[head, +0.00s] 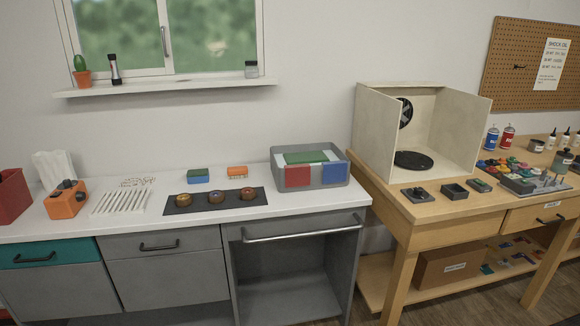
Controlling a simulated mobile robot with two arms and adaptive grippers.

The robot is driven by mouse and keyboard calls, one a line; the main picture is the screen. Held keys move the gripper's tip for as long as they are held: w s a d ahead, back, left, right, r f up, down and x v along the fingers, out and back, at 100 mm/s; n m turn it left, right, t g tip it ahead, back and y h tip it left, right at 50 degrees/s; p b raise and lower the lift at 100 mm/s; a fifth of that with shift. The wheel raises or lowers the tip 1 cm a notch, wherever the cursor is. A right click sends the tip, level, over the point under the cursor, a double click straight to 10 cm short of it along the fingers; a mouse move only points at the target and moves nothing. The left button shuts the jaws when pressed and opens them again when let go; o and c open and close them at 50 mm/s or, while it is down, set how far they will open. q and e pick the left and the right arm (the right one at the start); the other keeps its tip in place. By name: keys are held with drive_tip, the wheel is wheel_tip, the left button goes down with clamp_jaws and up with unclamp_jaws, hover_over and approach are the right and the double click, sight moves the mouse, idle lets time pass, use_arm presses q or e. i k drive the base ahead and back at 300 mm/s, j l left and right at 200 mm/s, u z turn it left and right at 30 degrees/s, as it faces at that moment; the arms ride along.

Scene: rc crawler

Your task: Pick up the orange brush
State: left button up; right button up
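An orange brush (237,170) lies on the white counter (140,224) with its orange back up and pale bristles below. It is near the wall, right of a green and blue sponge-like block (198,176) and left of a grey bin (335,174). Nothing covers it. Neither of my grippers shows in the head view.
A dark mat (178,209) with three small round brown pieces lies in front of the brush. A white rack (120,203) and an orange box (66,205) stand to the left. A wooden bench (425,209) with a spray booth (458,123) stands right.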

sight(238, 172)
drive_tip(key=i+j+z, duration=0.2)
drive_tip(key=i+j, duration=0.15)
drive_tip(key=i, duration=0.2)
drive_tip(key=i+j+z, duration=0.2)
drive_tip(key=i+j, duration=0.3)
